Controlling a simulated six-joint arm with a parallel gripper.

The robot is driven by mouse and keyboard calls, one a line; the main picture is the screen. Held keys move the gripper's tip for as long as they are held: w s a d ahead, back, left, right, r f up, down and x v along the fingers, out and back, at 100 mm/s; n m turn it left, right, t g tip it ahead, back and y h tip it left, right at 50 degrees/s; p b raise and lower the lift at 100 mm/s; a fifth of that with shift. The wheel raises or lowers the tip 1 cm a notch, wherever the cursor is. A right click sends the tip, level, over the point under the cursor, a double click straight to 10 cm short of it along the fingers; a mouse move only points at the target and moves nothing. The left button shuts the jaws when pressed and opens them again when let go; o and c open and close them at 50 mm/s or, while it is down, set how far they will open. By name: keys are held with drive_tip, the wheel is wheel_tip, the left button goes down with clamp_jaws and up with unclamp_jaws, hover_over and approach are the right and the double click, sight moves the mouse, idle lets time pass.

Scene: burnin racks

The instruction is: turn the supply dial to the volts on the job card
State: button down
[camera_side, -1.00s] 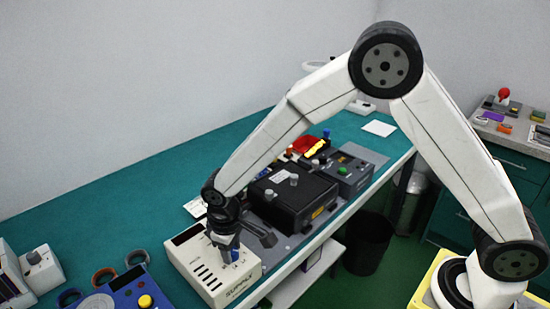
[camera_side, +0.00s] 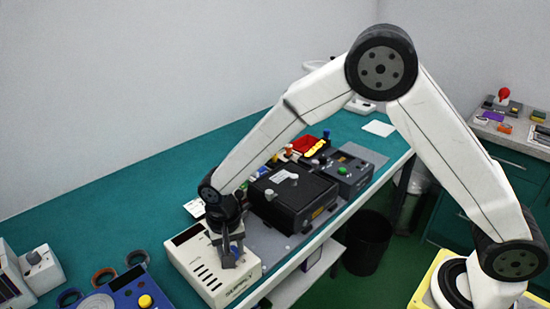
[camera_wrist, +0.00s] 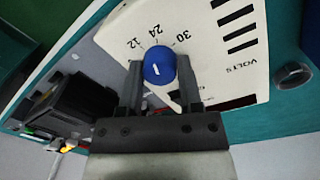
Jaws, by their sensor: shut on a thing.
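The cream supply box (camera_side: 205,272) stands at the front of the green bench, with a row of dark slots on its top. Its blue dial (camera_wrist: 159,68) has a white pointer mark and sits among the printed numbers 12, 24 and 30. The mark points roughly toward the number side, but I cannot tell exactly which number it meets. My gripper (camera_wrist: 161,76) is shut on the dial, one finger on each side. In the side view my gripper (camera_side: 233,255) hides most of the dial. A white card (camera_side: 194,208) lies behind the box, its writing unreadable.
A black case (camera_side: 290,200) with a knob and a grey unit with a green button (camera_side: 343,170) stand to the right. A blue panel with a yellow button (camera_side: 145,301) and several rings lie to the left. Bare bench stretches behind.

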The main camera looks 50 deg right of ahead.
drive_tip(key=shift+m, duration=0.6)
drive_tip(key=shift+c, duration=1.3)
unclamp_jaws()
drive_tip(key=shift+r, duration=0.1)
drive_tip(key=shift+w+a+r, duration=0.1)
drive_tip(key=shift+r, duration=1.85)
drive_tip(key=shift+a+r, duration=0.1)
drive_tip(key=shift+r, duration=1.8)
